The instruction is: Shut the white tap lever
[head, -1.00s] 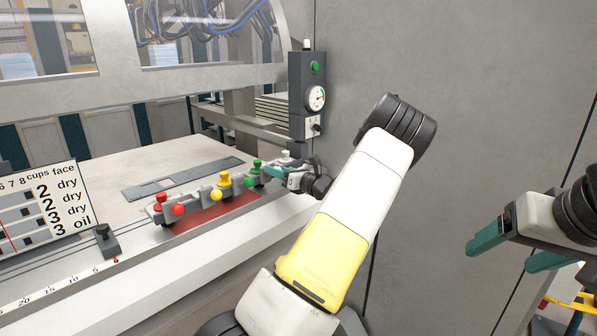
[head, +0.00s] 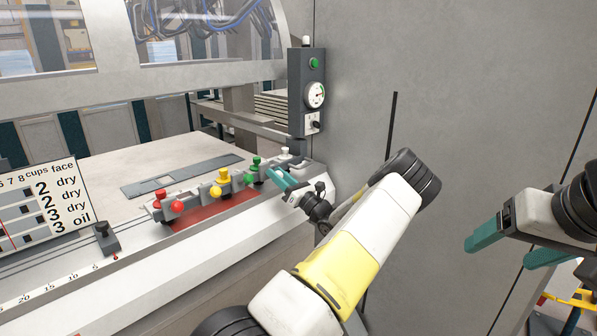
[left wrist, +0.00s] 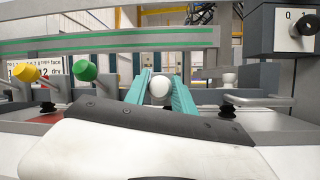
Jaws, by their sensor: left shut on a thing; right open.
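The white tap stands at the right end of the row of taps, its white top knob (head: 286,151) showing in the head view. My left gripper (head: 275,175) is just in front of it, and its teal fingers hide the lever there. In the left wrist view, the white ball of the lever (left wrist: 160,88) sits between the two teal fingers of my left gripper (left wrist: 161,84), which is shut on it. My right gripper (head: 505,246) is open and empty, off to the right, away from the taps.
The green tap (head: 256,163) is close to the left of my left gripper. The yellow tap (head: 224,175) and red tap (head: 161,195) are further left. A gauge box (head: 307,93) stands above and behind the white tap. A grey wall (head: 460,100) is on the right.

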